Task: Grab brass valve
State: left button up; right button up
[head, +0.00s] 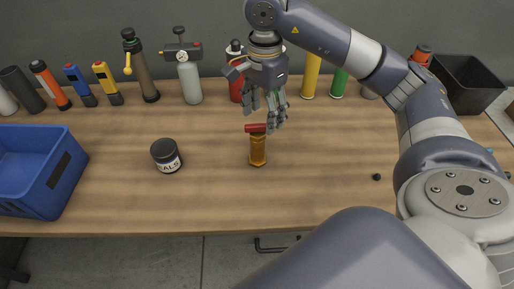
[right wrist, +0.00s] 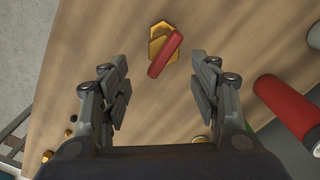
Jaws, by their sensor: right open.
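The brass valve (head: 258,152) stands on the wooden table near the middle, with a red handle (head: 256,128) across its top. In the right wrist view the brass valve (right wrist: 158,43) shows from above, its red handle (right wrist: 164,55) lying diagonally over it. My right gripper (head: 270,124) is above and just behind the valve in the head view. In the right wrist view its fingers (right wrist: 160,82) are spread wide, with the valve beyond the tips and between their lines. The right gripper is open and empty. My left gripper is not in view.
A black seals jar (head: 166,155) stands left of the valve, and a blue crate (head: 62,178) is at the far left. Several cylinders, torches and a grey gas bottle (head: 189,82) line the back edge. A black bin (head: 466,84) is at back right. The table around the valve is clear.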

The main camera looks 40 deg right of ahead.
aim_at(263, 124)
notch_tip(263, 124, down, 4)
jog(key=shift+r, duration=0.2)
jog(key=f+p, duration=0.1)
jog(key=f, duration=0.1)
jog(key=a+f+p, duration=0.1)
jog(key=f, duration=0.2)
jog(key=shift+w+a+f, duration=0.15)
jog(key=shift+w+f, duration=0.05)
jog(key=shift+f, duration=0.25)
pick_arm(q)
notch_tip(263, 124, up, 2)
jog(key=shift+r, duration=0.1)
pick_arm(e)
grip_shut()
